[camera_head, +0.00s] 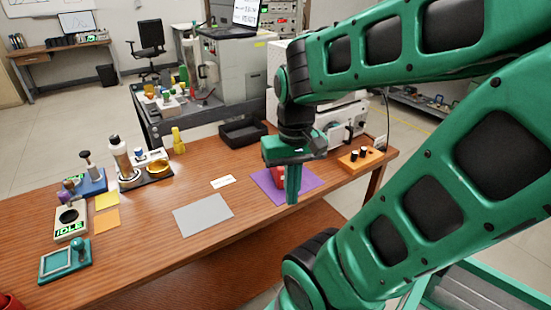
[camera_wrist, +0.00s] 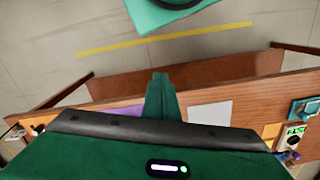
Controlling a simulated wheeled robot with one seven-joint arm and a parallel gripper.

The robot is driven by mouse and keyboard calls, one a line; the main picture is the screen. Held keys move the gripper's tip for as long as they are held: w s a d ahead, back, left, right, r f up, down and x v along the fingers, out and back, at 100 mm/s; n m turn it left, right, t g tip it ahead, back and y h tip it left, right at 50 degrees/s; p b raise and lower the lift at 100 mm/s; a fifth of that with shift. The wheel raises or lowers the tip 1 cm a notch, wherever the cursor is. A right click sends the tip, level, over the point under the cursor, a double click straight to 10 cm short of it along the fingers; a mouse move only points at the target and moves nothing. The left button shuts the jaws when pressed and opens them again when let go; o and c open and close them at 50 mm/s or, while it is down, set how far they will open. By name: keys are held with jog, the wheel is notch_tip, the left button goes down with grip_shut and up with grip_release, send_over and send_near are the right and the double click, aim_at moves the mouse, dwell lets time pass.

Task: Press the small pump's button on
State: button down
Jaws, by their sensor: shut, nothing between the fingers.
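My gripper (camera_head: 292,200) is green and shut, pointing down with nothing between its fingers, in front of the purple mat at the table's right half. In the wrist view, its closed fingers (camera_wrist: 160,78) point toward the table's front edge. A small pale box (camera_head: 70,221) with a dark round part and a green "IDLE" display stands at the table's left end, far from my gripper. It may be the small pump; I cannot make out its button. It also shows at the right edge of the wrist view (camera_wrist: 291,138).
A teal tray (camera_head: 64,261) with a knob lies in front of the box. A grey sheet (camera_head: 203,215) lies mid-table. A red object (camera_head: 277,176) on the purple mat (camera_head: 266,183) is partly hidden by my gripper. Bottles (camera_head: 122,160) stand at the back left.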

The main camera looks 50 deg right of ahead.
jog(key=shift+d, duration=0.1)
jog(key=w+d+n+t+y, duration=0.2)
jog(key=w+d+t, duration=0.2)
jog(key=w+d, duration=0.8)
jog(key=w+d+r+t+y, duration=0.1)
jog(key=w+d+t, duration=0.3)
jog(key=d, duration=0.5)
jog(key=shift+w+d+r+t, duration=0.25)
jog(key=shift+w+r+t, duration=0.15)
jog(key=shift+w, duration=0.7)
jog(key=shift+f, duration=0.1)
jog(key=shift+f, duration=4.35)
jog(key=shift+f, duration=0.15)
jog(key=shift+s+f, duration=0.1)
jog(key=shift+f, duration=0.1)
